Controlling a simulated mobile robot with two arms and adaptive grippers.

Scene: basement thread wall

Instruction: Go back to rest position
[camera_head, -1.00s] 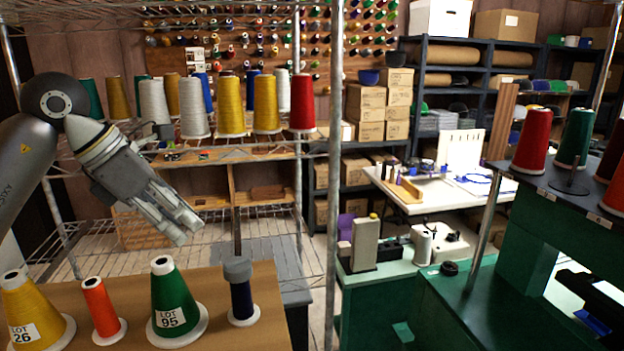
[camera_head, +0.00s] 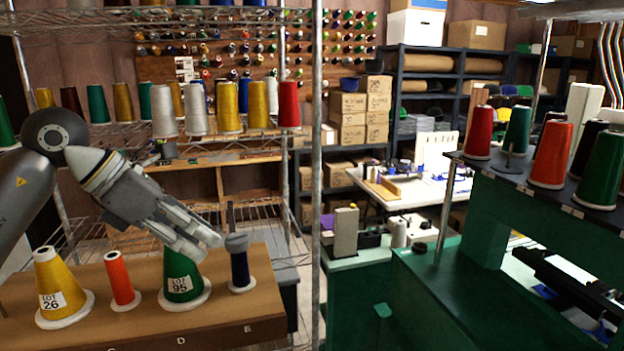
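My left gripper (camera_head: 196,243) hangs at the end of my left arm, angled down and to the right, with nothing visible in it. Its fingers are seen from the side and lie close together, so their opening is unclear. A yellow cone labelled LOT 26 (camera_head: 58,284), an orange cone (camera_head: 120,280) and a dark blue spool with a grey top (camera_head: 240,268) stand upright on the brown board (camera_head: 150,332). My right gripper is out of view.
A wire rack with a metal post (camera_head: 317,180) holds several thread cones behind the arm. A green machine stand (camera_head: 440,300) with cones on top fills the right. A white table (camera_head: 420,190) and shelves with boxes (camera_head: 362,105) stand farther back.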

